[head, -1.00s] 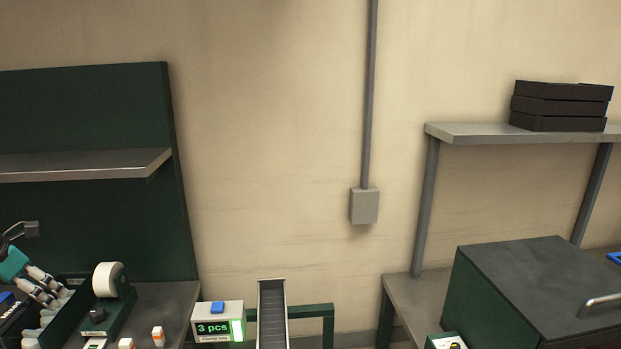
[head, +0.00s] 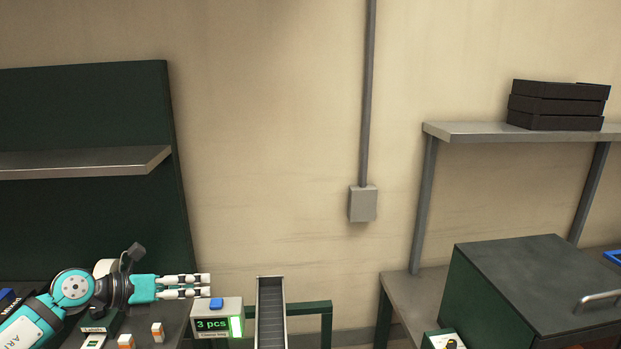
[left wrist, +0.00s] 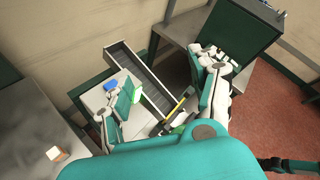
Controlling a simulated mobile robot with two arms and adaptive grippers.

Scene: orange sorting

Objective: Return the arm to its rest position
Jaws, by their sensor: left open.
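My left arm comes in from the lower left of the head view. Its gripper (head: 208,286) points right, just above and behind the counter box that reads "3 pcs" (head: 212,324). The gripper is open, and I see nothing between its fingers. In the left wrist view the two fingers (left wrist: 165,108) stand apart, with the counter box (left wrist: 100,98) and the chute (left wrist: 140,75) beyond them.
A grey chute (head: 271,312) stands right of the counter box. A large dark green box with a handle (head: 540,285) fills the lower right. Black trays (head: 558,106) lie stacked on the right shelf.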

